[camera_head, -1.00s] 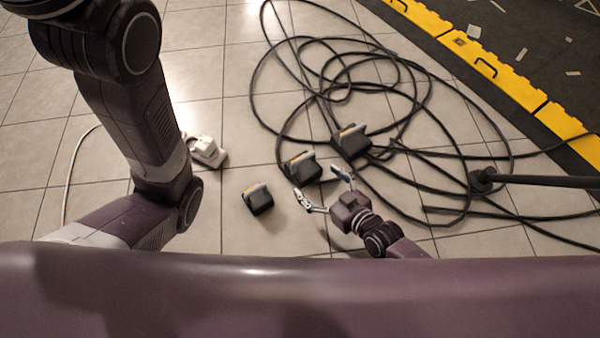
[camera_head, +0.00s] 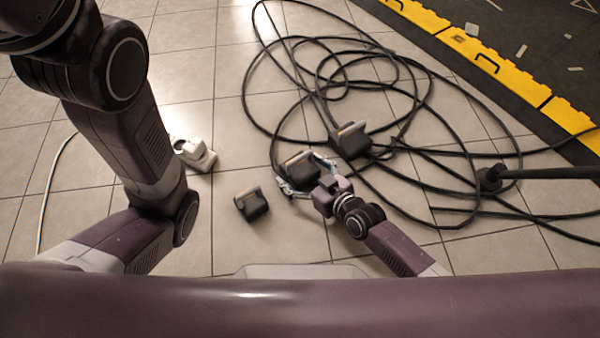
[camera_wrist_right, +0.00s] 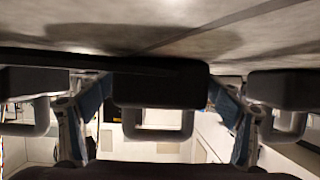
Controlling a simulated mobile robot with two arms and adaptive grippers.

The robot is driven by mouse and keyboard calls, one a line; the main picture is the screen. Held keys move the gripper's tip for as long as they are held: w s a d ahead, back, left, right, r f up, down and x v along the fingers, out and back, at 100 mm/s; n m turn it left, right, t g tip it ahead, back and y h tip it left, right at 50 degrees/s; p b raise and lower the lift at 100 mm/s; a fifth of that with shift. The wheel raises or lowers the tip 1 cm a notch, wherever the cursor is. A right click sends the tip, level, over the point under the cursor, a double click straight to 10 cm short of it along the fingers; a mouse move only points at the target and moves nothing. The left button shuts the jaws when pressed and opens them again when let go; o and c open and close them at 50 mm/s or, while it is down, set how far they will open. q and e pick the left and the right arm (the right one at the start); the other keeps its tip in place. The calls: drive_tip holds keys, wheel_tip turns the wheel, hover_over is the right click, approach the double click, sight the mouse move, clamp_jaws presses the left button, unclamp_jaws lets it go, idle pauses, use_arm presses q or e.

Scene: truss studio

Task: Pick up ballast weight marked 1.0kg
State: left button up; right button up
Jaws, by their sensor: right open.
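Three dark ballast weights with handles stand in a slanting row on the tiled floor: a near one (camera_head: 252,204), a middle one (camera_head: 300,168) and a far one (camera_head: 351,142). No mark is legible, so I cannot tell which is 1.0kg. My right gripper (camera_head: 301,174) is open at the middle weight, one finger on either side. The right wrist view looks upside down; there the middle weight (camera_wrist_right: 160,88) sits between the spread fingers, with a weight further out on each side. My left arm shows, but its gripper is out of view.
A tangle of black cable (camera_head: 330,85) lies around and behind the far weights. A white plug-like device (camera_head: 195,154) with a pale cord is at left. A black pole with a round end (camera_head: 490,179) and a yellow-edged dark mat (camera_head: 480,58) are at right.

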drive_tip(key=c, duration=2)
drive_tip(key=shift+w+a+r, duration=0.1)
drive_tip(key=shift+w+r, duration=0.1)
drive_tip(key=shift+c, duration=0.9)
drive_tip(key=shift+r, duration=0.15)
